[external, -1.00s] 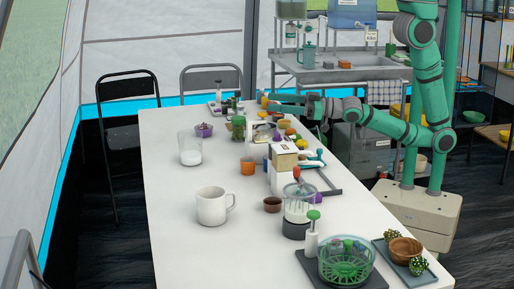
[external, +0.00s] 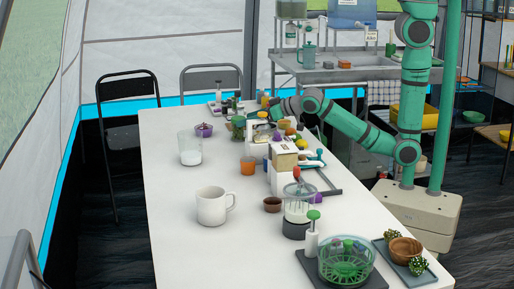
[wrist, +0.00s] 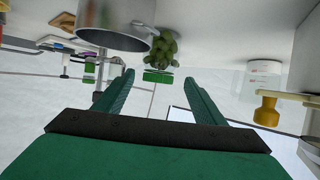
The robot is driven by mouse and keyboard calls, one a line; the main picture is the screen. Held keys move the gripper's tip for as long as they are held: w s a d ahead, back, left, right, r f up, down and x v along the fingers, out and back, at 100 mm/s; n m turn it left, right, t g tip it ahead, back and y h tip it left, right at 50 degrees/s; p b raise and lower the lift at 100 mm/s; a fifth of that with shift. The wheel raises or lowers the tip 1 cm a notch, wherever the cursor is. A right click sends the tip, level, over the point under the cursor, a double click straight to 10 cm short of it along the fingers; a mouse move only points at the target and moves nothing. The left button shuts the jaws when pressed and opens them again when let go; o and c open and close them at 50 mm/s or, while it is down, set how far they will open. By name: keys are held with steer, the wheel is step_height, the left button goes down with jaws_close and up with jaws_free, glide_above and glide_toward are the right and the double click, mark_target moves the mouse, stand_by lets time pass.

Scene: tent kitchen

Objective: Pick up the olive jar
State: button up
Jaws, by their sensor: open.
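The olive jar (wrist: 163,47) shows in the wrist view as a clear jar of green olives with a green lid (wrist: 158,76). That view is upside down, with the table at its top. The jar is ahead of my gripper (wrist: 160,75), in line with the gap between the two spread fingers. The fingers are open and hold nothing. How far the jar is from the fingertips is hard to tell. In the external view a small dark green jar (external: 238,127), likely the same one, stands at the far part of the table, left of my gripper's end of the arm.
A grey metal pot (wrist: 112,28) is close beside the jar in the wrist view. A yellow-handled item (wrist: 267,110) and a clear container (wrist: 265,76) are at the right. The long white table (external: 170,235) is crowded along its right side. A white mug (external: 211,206) stands nearer.

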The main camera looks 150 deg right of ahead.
steer(key=x, duration=0.8)
steer(key=shift+d+f, duration=0.1)
steer(key=shift+d, duration=0.3)
steer(key=c, duration=1.2)
